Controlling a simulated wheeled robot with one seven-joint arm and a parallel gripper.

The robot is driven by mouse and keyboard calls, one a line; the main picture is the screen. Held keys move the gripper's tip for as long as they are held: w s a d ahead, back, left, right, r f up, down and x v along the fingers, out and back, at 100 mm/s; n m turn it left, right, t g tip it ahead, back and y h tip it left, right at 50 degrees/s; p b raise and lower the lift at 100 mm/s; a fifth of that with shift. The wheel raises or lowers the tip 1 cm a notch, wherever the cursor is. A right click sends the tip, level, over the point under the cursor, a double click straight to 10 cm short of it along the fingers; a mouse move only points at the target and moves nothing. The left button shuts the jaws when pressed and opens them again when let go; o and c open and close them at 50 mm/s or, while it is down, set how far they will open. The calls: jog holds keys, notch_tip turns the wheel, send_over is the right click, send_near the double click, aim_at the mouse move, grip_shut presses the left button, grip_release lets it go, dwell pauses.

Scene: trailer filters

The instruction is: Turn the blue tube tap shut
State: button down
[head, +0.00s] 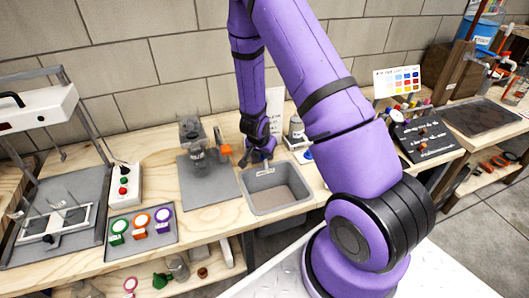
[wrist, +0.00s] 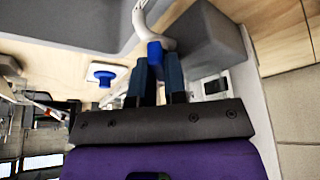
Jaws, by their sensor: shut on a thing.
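The blue tube tap (wrist: 155,53) is a small blue piece at the end of a curved white tube (wrist: 143,18) in the wrist view. My gripper (wrist: 158,66) has its two dark fingers close together, shut on the tap. In the head view my gripper (head: 262,154) points down at the back edge of a grey basin (head: 250,201). There the tap is too small and too covered by the gripper to make out.
A grey block (wrist: 208,38) stands right beside my fingers in the wrist view. A separate blue knob (wrist: 103,73) on a white base shows to the left. In the head view, a grey plate (head: 208,195) with a metal device and orange part stands left of the basin.

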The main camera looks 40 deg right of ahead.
jog(key=shift+m+g, duration=0.6)
jog(key=shift+m, duration=1)
jog(key=c, duration=1.2)
grip_release()
jog(key=shift+o, duration=0.2)
jog(key=shift+n, duration=0.3)
jog(key=shift+n+t, duration=0.4)
jog(key=shift+n, duration=0.3)
